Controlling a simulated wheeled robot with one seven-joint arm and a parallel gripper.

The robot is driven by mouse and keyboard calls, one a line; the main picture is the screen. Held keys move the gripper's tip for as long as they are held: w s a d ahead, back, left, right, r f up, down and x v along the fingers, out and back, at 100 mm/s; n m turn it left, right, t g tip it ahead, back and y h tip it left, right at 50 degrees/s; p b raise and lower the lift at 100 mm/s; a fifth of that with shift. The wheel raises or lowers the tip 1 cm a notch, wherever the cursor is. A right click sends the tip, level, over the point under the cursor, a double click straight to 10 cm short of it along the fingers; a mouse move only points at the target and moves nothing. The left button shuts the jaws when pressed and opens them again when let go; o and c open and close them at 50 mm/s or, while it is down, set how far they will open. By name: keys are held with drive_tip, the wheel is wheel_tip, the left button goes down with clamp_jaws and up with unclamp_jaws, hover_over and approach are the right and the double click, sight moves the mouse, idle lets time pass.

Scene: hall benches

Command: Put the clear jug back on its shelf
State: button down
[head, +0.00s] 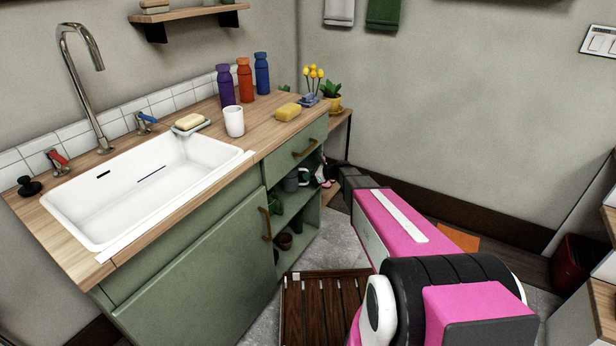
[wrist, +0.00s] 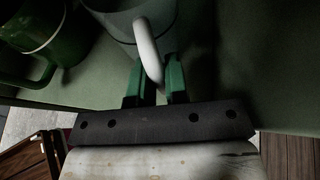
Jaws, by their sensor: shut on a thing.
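The clear jug (wrist: 122,24) is at the top of the wrist view, a pale grey-green body with a whitish handle (wrist: 149,48). My gripper (wrist: 156,76) has its two green fingers shut on that handle. In the head view the jug (head: 290,183) shows inside the open shelves (head: 303,218) at the right end of the green cabinet, at the upper shelf level. My fingers are hidden in the head view. Whether the jug's base touches the shelf I cannot tell.
A dark green jug (wrist: 32,28) stands close left of the held jug in the wrist view. A brown pot (head: 284,241) sits on the lower shelf. Bottles and a white cup (head: 234,121) stand on the counter above. A slatted wooden mat (head: 322,306) lies on the floor.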

drive_tip(key=shift+f, duration=0.1)
drive_tip(key=c, duration=1.6)
unclamp_jaws()
drive_tip(key=shift+f, duration=0.1)
drive_tip(key=o, duration=0.5)
drive_tip(key=shift+r, duration=0.2)
drive_tip(key=v, duration=1.2)
drive_tip(key=s+d+n+g+h, duration=0.1)
drive_tip(key=s+n+h, duration=0.3)
drive_tip(key=s+n, duration=0.3)
drive_tip(key=s+d+r+n+g+h, duration=0.1)
drive_tip(key=s+n+h, duration=0.3)
drive_tip(key=s+n, duration=0.4)
drive_tip(key=s+d+r+n+g+h, duration=0.1)
drive_tip(key=s+d+n+g+h, duration=0.1)
drive_tip(key=s+n, duration=0.5)
drive_tip(key=shift+s+r+n+g+h, duration=0.15)
drive_tip(key=shift+s+g+h, duration=0.35)
drive_tip(key=shift+s, duration=1.05)
drive_tip(key=shift+s+r+n+g+h, duration=0.1)
drive_tip(key=shift+s+n+g+h, duration=0.1)
drive_tip(key=shift+s+h, duration=1)
